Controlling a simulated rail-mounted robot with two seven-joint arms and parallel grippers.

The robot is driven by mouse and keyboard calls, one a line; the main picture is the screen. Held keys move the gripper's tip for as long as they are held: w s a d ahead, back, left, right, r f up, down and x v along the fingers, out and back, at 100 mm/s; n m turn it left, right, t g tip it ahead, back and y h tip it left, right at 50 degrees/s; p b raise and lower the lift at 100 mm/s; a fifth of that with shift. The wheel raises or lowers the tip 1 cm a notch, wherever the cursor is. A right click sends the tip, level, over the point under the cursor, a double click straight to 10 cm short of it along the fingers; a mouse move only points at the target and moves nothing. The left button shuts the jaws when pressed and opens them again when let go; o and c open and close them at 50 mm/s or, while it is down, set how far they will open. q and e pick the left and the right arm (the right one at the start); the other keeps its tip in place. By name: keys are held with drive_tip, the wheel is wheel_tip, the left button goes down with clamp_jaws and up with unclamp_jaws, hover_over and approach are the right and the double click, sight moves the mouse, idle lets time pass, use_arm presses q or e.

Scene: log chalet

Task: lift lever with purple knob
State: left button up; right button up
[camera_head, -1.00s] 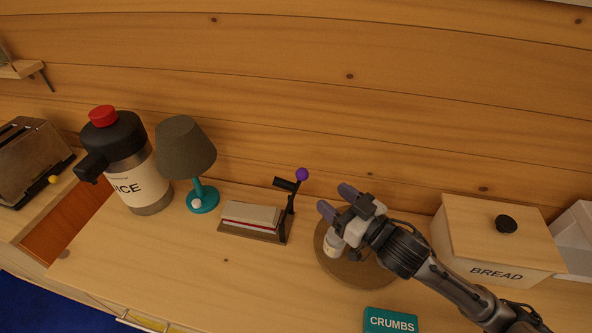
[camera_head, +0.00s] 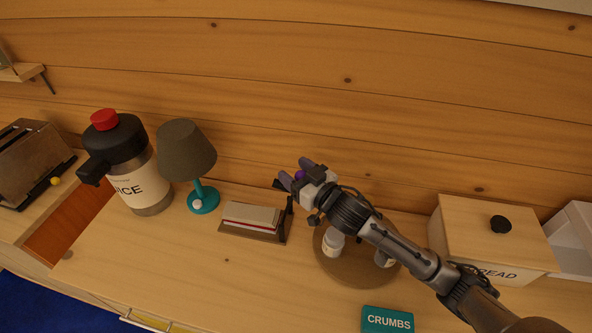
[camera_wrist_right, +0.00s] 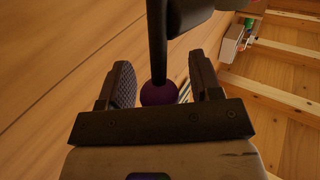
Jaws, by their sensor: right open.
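The lever's purple knob (camera_head: 299,175) shows between the fingers of my right gripper (camera_head: 295,171) in the head view. In the right wrist view the knob (camera_wrist_right: 159,93) sits between the two open fingers of the right gripper (camera_wrist_right: 165,85), with a gap on each side. The dark lever rod (camera_wrist_right: 157,45) runs up from the knob in that view. The lever's stand (camera_head: 252,232) holds a stack of cards or papers (camera_head: 250,215) on the counter. The gripper hides part of the lever in the head view. My left gripper is not in view.
A round wooden board (camera_head: 350,275) with white jars (camera_head: 333,242) lies below my right arm. The bread box (camera_head: 490,240) is at right, and a teal CRUMBS box (camera_head: 388,320) at the front. A lamp (camera_head: 187,150), jug (camera_head: 130,165) and toaster (camera_head: 33,165) stand left.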

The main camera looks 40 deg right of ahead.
clamp_jaws()
idle(0.6)
